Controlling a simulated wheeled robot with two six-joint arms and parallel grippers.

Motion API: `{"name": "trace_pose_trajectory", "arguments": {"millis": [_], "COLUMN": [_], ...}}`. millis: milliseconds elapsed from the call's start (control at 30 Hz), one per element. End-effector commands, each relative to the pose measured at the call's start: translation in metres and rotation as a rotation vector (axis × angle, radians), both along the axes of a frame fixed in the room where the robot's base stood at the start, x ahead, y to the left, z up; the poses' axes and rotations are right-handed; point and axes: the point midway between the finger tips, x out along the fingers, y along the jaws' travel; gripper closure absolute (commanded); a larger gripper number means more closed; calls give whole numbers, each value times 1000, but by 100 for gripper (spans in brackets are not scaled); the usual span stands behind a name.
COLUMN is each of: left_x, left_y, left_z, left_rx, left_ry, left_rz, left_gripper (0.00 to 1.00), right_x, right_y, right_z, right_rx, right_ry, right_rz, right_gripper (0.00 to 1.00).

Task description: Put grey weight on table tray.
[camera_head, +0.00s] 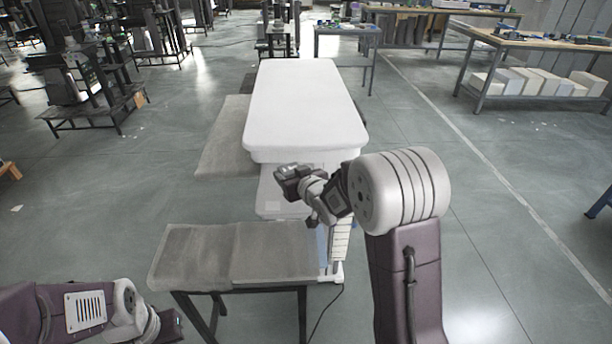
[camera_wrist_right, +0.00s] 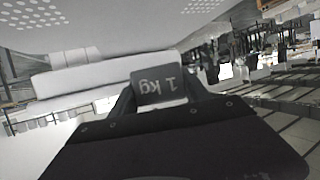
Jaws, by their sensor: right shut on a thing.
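The grey weight (camera_wrist_right: 158,85), marked "1 kg", sits between the two dark fingers of my right gripper in the right wrist view. Its lettering appears upside down there. In the head view my right gripper (camera_head: 300,183) is shut on it, raised in front of the white padded top. A low table with a flat grey top (camera_head: 235,252), perhaps the table tray, stands nearer to me, below and left of the gripper. Nothing lies on its visible top. My left gripper (camera_head: 170,324) is partly visible at the bottom left; its fingers do not show clearly.
A long white padded top (camera_head: 303,105) stands beyond the gripper on a pale base. A grey mat-like surface (camera_head: 224,145) lies to its left. Workbenches (camera_head: 535,40) with white boxes below stand at the back right. Open floor lies on both sides.

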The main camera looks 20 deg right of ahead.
Motion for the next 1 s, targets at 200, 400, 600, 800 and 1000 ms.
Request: {"name": "trace_pose_trajectory", "arguments": {"millis": [200,400,600,800,1000], "left_x": [0,0,0,0,0], "left_y": [0,0,0,0,0], "left_z": [-2,-8,-12,-11,-16], "left_rx": [0,0,0,0,0], "left_ry": [0,0,0,0,0], "left_rz": [0,0,0,0,0], "left_gripper": [100,100,100,100,100], "right_x": [16,16,16,16,16], "right_y": [11,11,11,11,11], "right_z": [-8,-26,-48,-47,-52], "right_rx": [2,1,1,1,1], "right_ry": [-9,-5,-8,-10,-9], "right_rz": [-1,-1,-1,-1,-1], "right_gripper": [100,100,100,100,100]}}
